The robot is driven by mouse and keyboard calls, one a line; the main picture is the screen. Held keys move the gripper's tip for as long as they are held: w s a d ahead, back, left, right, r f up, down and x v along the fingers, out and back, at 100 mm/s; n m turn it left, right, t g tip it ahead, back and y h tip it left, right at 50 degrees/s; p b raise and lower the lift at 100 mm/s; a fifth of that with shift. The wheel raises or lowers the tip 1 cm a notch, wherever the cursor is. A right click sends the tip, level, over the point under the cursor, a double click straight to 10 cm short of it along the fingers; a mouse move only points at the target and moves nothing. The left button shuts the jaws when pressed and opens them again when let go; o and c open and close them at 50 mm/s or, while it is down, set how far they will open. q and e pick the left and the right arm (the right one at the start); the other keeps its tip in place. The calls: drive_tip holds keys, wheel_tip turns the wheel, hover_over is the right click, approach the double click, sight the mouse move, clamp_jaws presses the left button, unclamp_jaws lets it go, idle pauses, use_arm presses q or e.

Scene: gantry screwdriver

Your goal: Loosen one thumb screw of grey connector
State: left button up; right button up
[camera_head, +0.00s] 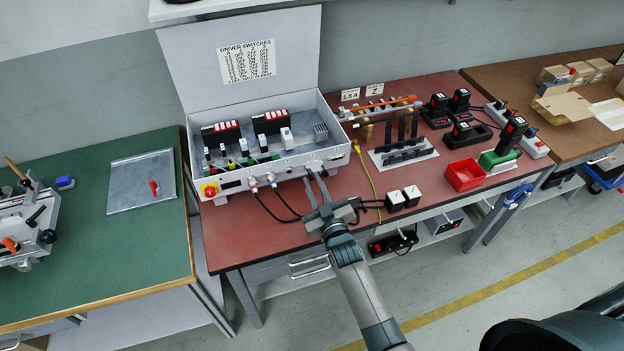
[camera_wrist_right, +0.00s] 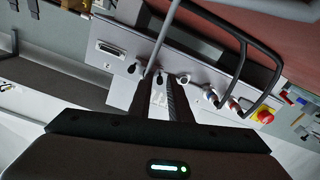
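My right gripper (camera_head: 315,176) reaches up to the front panel of the white control box (camera_head: 235,182). In the right wrist view its two dark fingers (camera_wrist_right: 160,75) stand apart with a narrow gap. A small black thumb screw (camera_wrist_right: 160,79) shows between the fingertips; contact cannot be told. A second black thumb screw (camera_wrist_right: 131,68) is to its left, outside the fingers. A grey cable (camera_wrist_right: 168,30) runs down between the two screws to the grey connector, whose body is mostly hidden by the fingers. My left gripper is not in view.
Black cables (camera_wrist_right: 240,50) loop from plugs beside the fingers, near a red and yellow stop button (camera_wrist_right: 263,116). An empty-looking socket (camera_wrist_right: 120,48) is on the panel. The bench's front edge is close.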

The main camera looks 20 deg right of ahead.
drive_tip(key=m, duration=0.5)
drive_tip(key=shift+r+p, duration=0.1)
drive_tip(key=shift+p, duration=0.25)
drive_tip(key=m, duration=0.4)
drive_tip(key=c, duration=0.4)
clamp_jaws()
